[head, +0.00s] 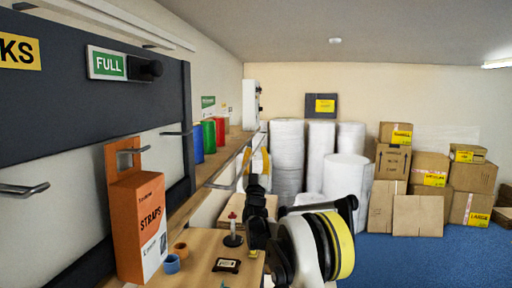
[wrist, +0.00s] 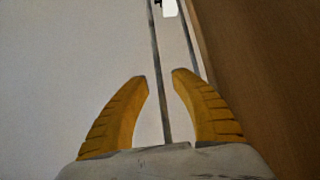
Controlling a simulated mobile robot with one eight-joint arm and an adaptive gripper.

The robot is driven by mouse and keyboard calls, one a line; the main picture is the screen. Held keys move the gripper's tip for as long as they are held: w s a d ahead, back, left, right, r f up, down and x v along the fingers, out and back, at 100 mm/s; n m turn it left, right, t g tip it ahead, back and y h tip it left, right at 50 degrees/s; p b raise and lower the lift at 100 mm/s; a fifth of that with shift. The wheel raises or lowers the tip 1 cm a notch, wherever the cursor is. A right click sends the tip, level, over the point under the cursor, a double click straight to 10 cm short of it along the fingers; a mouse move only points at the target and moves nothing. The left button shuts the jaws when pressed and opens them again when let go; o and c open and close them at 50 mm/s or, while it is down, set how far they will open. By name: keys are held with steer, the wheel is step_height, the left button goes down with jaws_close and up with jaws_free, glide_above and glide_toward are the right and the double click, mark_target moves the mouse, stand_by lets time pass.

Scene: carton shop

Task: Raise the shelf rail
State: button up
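The shelf rail is a thin grey metal bar (head: 228,167) along the front edge of the wooden shelf in the head view. In the wrist view the rail (wrist: 159,70) runs lengthwise through the gap between my fingers. My gripper (head: 256,158) is at the far part of the rail, with its yellow fingers pointing up. In the wrist view my gripper (wrist: 160,76) is open, with a clear gap between the two fingertips. The bar lies between them in the picture; I cannot tell its depth or whether it touches a finger.
Blue (head: 197,143), green (head: 209,137) and red (head: 220,131) cylinders stand on the shelf. A red-topped stand (head: 233,232) is near my arm. White rolls (head: 287,145) and cartons (head: 430,170) are behind.

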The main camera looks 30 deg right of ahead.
steer(key=shift+x, duration=0.8)
jaws_close()
